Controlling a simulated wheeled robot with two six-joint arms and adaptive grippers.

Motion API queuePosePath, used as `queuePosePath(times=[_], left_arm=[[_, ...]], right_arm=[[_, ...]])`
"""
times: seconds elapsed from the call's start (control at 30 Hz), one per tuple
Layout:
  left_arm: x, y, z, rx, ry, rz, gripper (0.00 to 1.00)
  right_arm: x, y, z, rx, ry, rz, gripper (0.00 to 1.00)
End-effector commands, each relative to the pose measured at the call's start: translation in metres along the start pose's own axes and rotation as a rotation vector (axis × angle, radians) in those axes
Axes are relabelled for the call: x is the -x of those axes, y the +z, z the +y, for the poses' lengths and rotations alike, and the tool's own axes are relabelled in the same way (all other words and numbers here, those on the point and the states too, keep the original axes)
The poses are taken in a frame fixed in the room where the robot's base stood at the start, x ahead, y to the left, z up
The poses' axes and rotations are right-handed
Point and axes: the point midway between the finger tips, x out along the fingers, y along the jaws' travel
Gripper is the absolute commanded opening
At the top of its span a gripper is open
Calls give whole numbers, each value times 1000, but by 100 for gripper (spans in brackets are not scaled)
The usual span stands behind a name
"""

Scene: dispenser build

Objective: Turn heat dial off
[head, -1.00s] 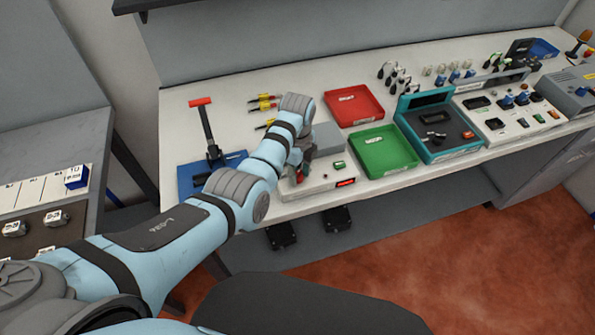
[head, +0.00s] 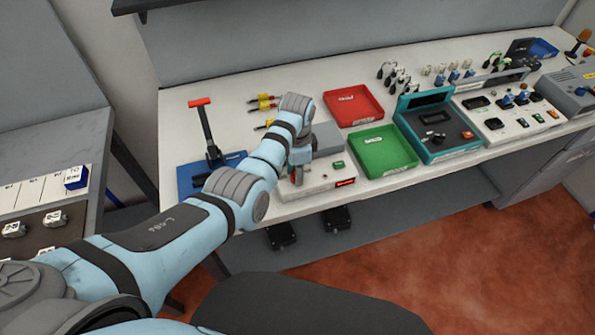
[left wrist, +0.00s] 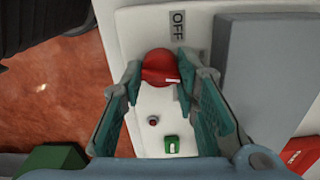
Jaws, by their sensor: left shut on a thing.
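The heat dial (left wrist: 157,66) is a round red knob with a short white mark, on a white panel with an OFF label (left wrist: 178,28) printed beside it. In the left wrist view the white mark lies on the dial's lower right side, away from the label. My left gripper (left wrist: 161,64) is shut on the dial, one finger on each side. In the head view my left gripper (head: 297,176) is at the front left of the white heater unit (head: 318,182) and mostly hides the dial. My right gripper is not in view.
The unit has a green button (head: 338,164), a lit red display (head: 346,183) and a grey block (head: 327,138). A red tray (head: 372,93), a green tray (head: 402,163) and a teal box (head: 452,152) stand to the right. A blue lever press (head: 190,182) stands left.

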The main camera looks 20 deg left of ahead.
Motion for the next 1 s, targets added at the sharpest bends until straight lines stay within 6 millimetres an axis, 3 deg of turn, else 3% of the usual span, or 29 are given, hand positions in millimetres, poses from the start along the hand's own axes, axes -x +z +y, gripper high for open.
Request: queuePosePath(times=[1.0], left_arm=[[-5,2,4,954,9,-15,0]], right_arm=[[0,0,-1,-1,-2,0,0]])
